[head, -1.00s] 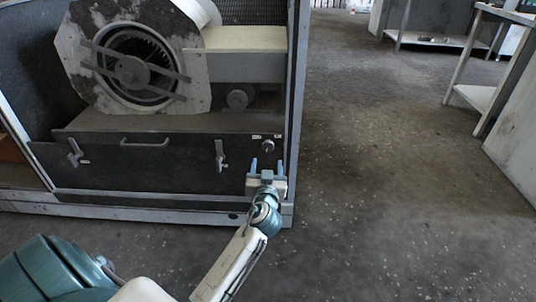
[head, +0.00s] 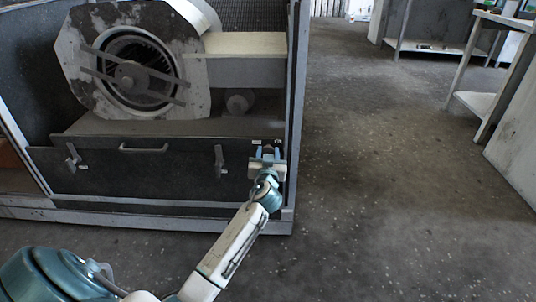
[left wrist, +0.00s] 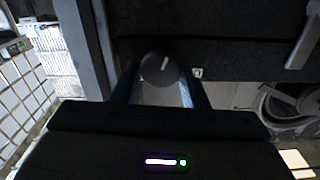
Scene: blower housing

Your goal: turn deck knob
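The deck knob (left wrist: 158,68) is a small dark round knob with a pale pointer line, on the dark front panel (head: 185,175) of the blower housing. In the left wrist view it sits between the two fingers of my left gripper (head: 270,153). The fingers are apart, one on each side of the knob, and look open; I cannot tell whether either touches it. In the head view the fingers point at the panel's upper right corner and mostly hide the knob. My right gripper is not in view.
The panel also has a bar handle (head: 144,149) and two latches, left (head: 73,156) and right (head: 219,161). The blower fan (head: 128,75) stands above it. A grey frame post (head: 294,110) rises just right of my gripper. Open floor (head: 390,170) lies to the right.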

